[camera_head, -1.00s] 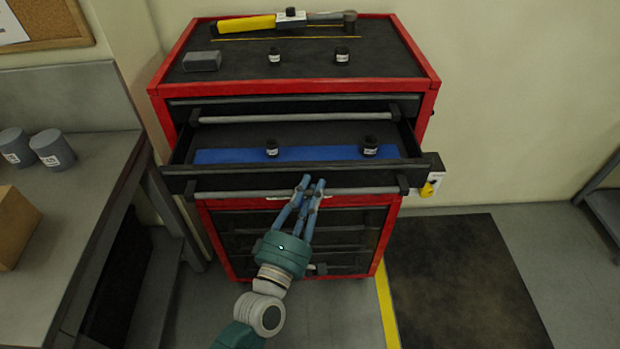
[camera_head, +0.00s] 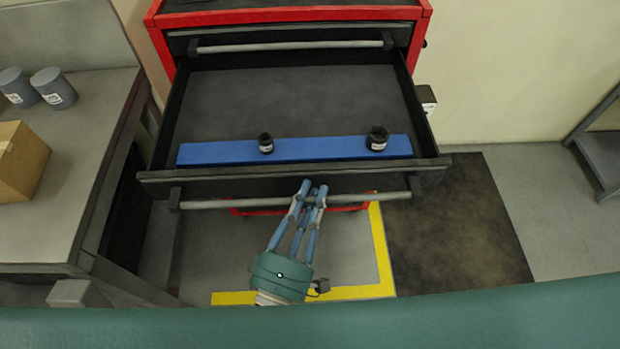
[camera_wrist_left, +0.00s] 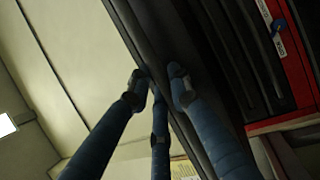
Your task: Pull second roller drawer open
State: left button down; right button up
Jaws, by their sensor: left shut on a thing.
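The second drawer (camera_head: 160,180) of the red and black roller cabinet (camera_head: 290,14) stands far out in the head view. Its grey bar handle (camera_head: 240,204) runs along the drawer front. My left gripper (camera_head: 312,192) is shut on this handle near its middle, with blue fingers around the bar. In the left wrist view the gripper's fingers (camera_wrist_left: 160,85) meet at the dark drawer front (camera_wrist_left: 215,115). The fingers hide part of the handle. Inside the drawer lie a blue strip (camera_head: 330,149) and two small black sockets (camera_head: 266,143) (camera_head: 377,138). My right gripper is not in view.
The top drawer (camera_head: 350,32) is shut. A grey workbench (camera_head: 60,180) at left holds two grey cylinders (camera_head: 53,88) and a cardboard box (camera_head: 20,165). A dark mat (camera_head: 470,220) lies on open floor at right. A grey shelf (camera_head: 605,160) stands at far right.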

pick_arm(q)
jog(key=shift+s, duration=0.4)
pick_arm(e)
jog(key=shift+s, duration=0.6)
pick_arm(q)
jog(key=shift+f, duration=0.1)
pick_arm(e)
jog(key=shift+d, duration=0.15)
pick_arm(q)
jog(key=c, duration=1.8)
grip_release()
jog(key=shift+c, duration=0.2)
jog(key=v, duration=1.2)
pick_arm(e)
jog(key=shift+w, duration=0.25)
pick_arm(q)
jog(key=shift+d, duration=0.1)
